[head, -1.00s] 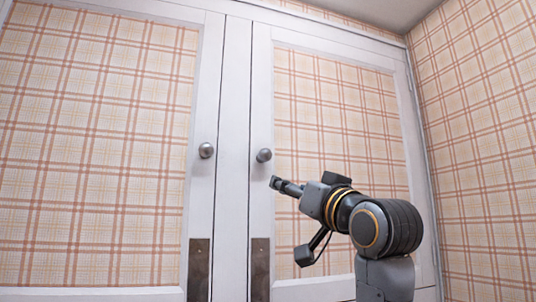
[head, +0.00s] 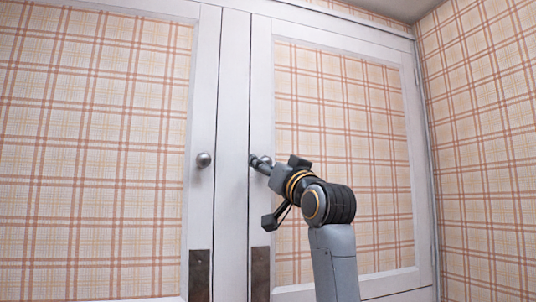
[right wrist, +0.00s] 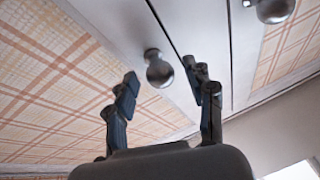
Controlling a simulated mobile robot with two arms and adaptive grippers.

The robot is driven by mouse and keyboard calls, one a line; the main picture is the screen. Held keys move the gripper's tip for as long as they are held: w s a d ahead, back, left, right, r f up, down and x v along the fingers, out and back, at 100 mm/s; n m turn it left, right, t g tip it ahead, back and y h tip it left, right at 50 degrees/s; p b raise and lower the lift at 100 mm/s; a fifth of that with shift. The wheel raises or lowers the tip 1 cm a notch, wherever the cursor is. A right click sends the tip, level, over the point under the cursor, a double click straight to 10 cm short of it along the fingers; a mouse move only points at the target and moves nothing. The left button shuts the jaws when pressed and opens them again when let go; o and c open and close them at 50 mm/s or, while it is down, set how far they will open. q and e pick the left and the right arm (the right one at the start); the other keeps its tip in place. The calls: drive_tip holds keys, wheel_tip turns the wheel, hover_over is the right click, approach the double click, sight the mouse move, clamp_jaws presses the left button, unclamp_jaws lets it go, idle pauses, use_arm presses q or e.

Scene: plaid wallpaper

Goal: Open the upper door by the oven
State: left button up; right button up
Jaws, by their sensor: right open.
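Two tall white doors with plaid panels stand side by side, the left door (head: 205,90) and the right door (head: 262,90), both shut. Each has a round metal knob by the middle seam: the left knob (head: 204,160) and the right knob (head: 266,159), which is partly hidden by my gripper. My right gripper (head: 258,162) is at the right knob. In the right wrist view, the open fingers (right wrist: 160,72) stand either side of that knob (right wrist: 158,75), with gaps showing; depth is hard to tell. My left gripper is out of view.
Dark metal plates (head: 199,275) sit low on both doors near the seam. A plaid side wall (head: 480,150) stands close on the right. The other knob (right wrist: 275,8) shows at the top of the right wrist view.

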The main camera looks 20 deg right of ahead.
drive_tip(key=shift+w+r, duration=0.1)
drive_tip(key=shift+w, duration=0.15)
